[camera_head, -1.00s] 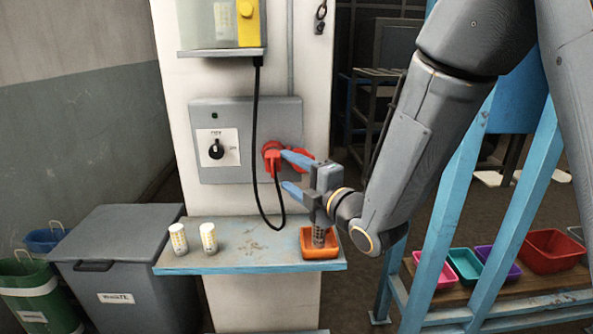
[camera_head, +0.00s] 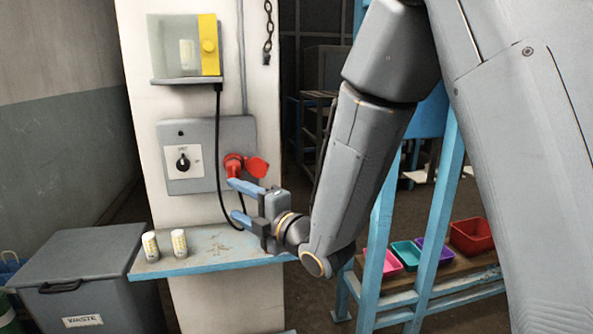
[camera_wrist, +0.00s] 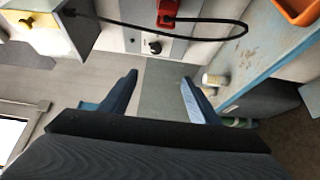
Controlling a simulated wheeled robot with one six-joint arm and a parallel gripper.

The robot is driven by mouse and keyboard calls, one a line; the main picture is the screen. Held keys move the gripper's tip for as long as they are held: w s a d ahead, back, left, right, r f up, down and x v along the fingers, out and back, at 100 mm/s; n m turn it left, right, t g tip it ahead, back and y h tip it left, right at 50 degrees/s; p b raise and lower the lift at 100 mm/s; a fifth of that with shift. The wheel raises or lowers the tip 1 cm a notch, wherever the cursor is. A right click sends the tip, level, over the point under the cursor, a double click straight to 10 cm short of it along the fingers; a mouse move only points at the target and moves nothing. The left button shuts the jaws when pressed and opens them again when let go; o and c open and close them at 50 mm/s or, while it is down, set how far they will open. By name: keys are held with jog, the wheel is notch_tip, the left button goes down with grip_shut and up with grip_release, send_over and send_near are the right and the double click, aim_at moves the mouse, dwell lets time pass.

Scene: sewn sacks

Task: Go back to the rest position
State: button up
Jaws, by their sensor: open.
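My gripper (camera_head: 236,202) is open and empty, with its blue fingers pointing left in the head view. It is in front of the pillar, above the right part of the shelf and below the red plug. In the wrist view nothing lies between the fingers (camera_wrist: 159,82). The red plug (camera_head: 233,166) sits at the socket on the grey switch panel (camera_head: 206,126), apart from the fingers. It also shows in the wrist view (camera_wrist: 167,10). A black cable runs from it up to the box.
The blue-edged shelf (camera_head: 205,262) holds two pale cylinders (camera_head: 151,246). An orange tray (camera_wrist: 298,8) shows in the wrist view. A waste bin (camera_head: 85,265) stands left. A blue frame (camera_head: 380,215) and coloured trays (camera_head: 470,236) stand right, behind my arm.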

jog(key=s+d+f+m+g+h, duration=0.1)
jog(key=d+f+m+h, duration=0.3)
jog(key=d, duration=0.3)
jog(key=d+f+m+g+h, duration=0.1)
jog(key=d+f+m+h, duration=0.25)
jog(key=d+m, duration=0.3)
jog(key=s+d+f+m+g+h, duration=0.1)
jog(key=d+f+m+g+h, duration=0.2)
jog(key=d, duration=0.4)
jog(key=s+d+f+m+g+h, duration=0.1)
jog(key=s+d+f+m+g, duration=0.1)
jog(key=s+d+m, duration=0.4)
jog(key=s+d+f+m+g+h, duration=0.1)
jog(key=s+d+f+m+g, duration=0.2)
jog(key=s, duration=1)
jog(key=d+m+g, duration=0.1)
jog(key=d+m, duration=0.2)
jog(key=m, duration=0.1)
jog(key=shift+f+m+g, duration=0.2)
jog(key=shift+m+g, duration=0.15)
jog(key=shift+g, duration=0.05)
jog(key=shift+w+h, duration=0.1)
jog(key=shift+h, duration=0.15)
jog(key=shift+c, duration=0.4)
